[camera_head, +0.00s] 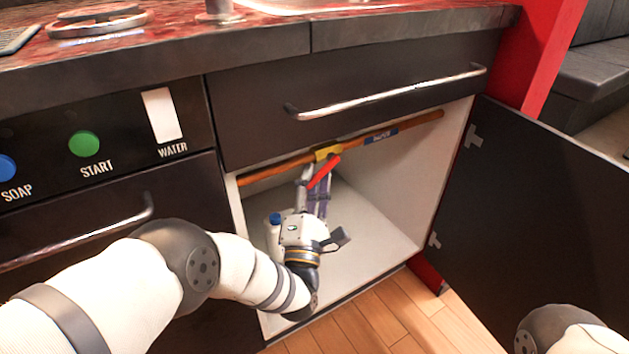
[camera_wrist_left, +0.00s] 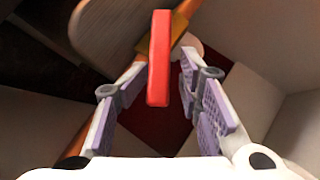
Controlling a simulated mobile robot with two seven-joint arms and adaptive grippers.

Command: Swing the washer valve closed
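The washer valve is a red lever handle (camera_head: 323,172) on a yellow body (camera_head: 328,153), mounted on a copper pipe inside the open cabinet. The handle slants down and to the left, away from the pipe's line. In the left wrist view the red handle (camera_wrist_left: 160,60) stands in the gap between the fingers, with the pipe behind it. My left gripper (camera_head: 314,182) is open inside the cabinet, just below the valve, its fingers on either side of the handle. Contact with the handle cannot be told. My right gripper is not in view.
A blue label (camera_head: 381,136) sits on the copper pipe (camera_head: 270,173) right of the valve. The cabinet door (camera_head: 545,215) is open at right. A drawer handle (camera_head: 390,95) juts out above.

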